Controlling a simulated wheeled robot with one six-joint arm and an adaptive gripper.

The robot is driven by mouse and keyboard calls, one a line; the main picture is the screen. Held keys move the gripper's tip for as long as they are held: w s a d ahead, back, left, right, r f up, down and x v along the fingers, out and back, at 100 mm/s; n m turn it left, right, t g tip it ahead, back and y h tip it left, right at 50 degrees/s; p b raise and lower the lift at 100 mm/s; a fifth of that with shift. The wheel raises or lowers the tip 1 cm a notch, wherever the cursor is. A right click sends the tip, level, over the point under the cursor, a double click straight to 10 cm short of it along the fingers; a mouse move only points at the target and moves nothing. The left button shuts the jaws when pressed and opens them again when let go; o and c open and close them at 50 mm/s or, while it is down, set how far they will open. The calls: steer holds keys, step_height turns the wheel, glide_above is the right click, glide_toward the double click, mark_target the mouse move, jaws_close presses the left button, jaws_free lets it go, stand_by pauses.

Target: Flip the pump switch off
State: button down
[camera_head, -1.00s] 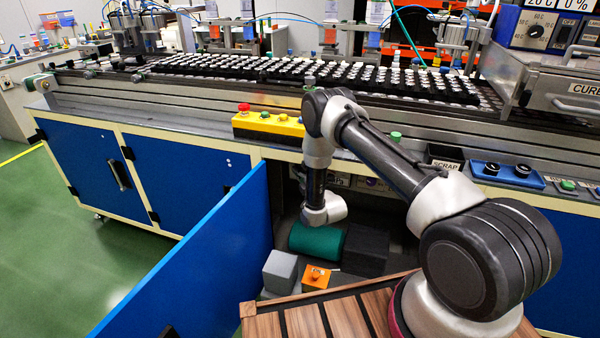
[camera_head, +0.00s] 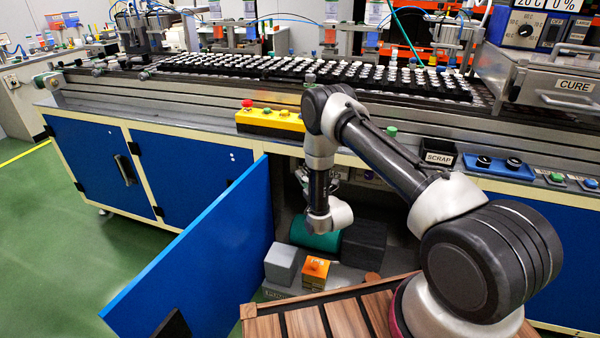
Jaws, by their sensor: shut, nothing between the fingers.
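The lower cabinet of the bench stands open. On its shadowed back wall a label strip (camera_head: 362,176) with small controls shows partly behind my arm. I cannot make out which control is the pump switch or which way it is set. Inside the cabinet lie a green cylinder (camera_head: 312,237), a black block (camera_head: 364,243) beside it, a grey box (camera_head: 281,265) and an orange box (camera_head: 315,270) with a small fitting on top. My wrist hangs down at the cabinet opening, in front of the green cylinder. My gripper cannot be made out; the wrist and forearm hide it.
The blue cabinet door (camera_head: 205,255) stands swung out to the left of my arm. The bench edge with a yellow button box (camera_head: 270,119) lies above the opening. Green floor is clear at left.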

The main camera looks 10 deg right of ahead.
steer(key=shift+r+v, duration=0.15)
steer(key=shift+v, duration=1)
steer(key=shift+r+v, duration=0.2)
steer(key=shift+v, duration=0.95)
